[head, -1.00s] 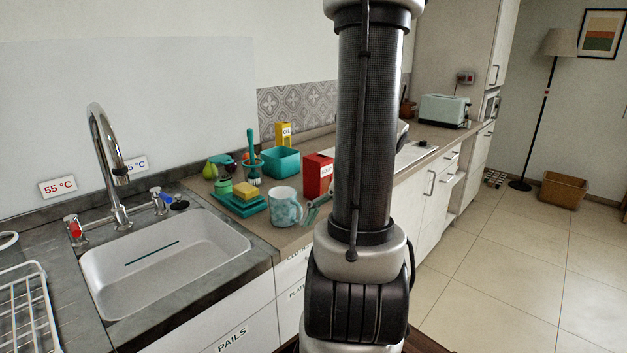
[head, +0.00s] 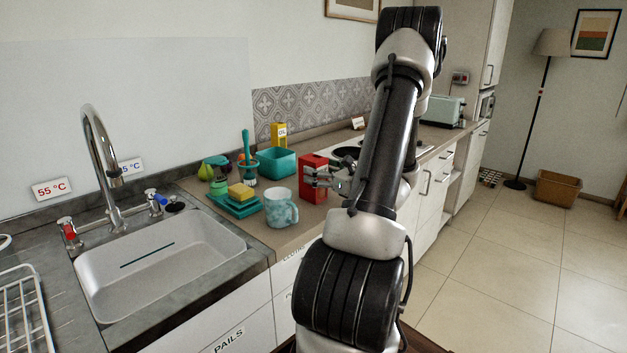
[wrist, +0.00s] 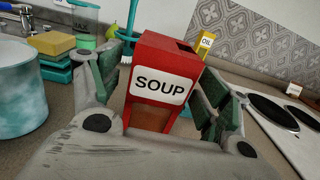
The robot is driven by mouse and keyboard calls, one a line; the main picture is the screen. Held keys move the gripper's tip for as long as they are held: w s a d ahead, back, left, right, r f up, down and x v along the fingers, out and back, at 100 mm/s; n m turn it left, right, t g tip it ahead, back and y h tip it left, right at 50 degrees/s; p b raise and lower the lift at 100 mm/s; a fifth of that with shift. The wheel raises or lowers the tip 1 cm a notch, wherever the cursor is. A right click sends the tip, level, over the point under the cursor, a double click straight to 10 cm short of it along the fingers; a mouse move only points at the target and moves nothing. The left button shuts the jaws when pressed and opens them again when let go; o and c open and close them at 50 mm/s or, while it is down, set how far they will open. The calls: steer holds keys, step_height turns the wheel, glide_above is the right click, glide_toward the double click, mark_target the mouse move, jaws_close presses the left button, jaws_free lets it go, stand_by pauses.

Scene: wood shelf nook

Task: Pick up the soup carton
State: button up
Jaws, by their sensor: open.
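The soup carton (head: 313,181) is a red box with a white "SOUP" label, standing upright on the counter right of a marbled mug. In the wrist view the carton (wrist: 162,82) stands between the two fingers of my gripper (wrist: 160,108). The fingers are spread, with a gap on each side of it. In the head view my gripper (head: 328,177) is at the carton's right side and covers part of it. The carton's lower part is partly hidden by the gripper body in the wrist view.
The marbled mug (head: 281,208) stands close to the carton's left. A sponge (head: 240,191) on teal trays, a teal bin (head: 277,162) and a yellow oil carton (head: 279,134) are behind and left. A cooktop (wrist: 274,111) lies to the right. The sink (head: 160,262) is at left.

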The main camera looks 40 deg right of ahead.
steer(key=shift+w, duration=1.55)
steer(key=shift+a, duration=0.1)
steer(key=c, duration=1.5)
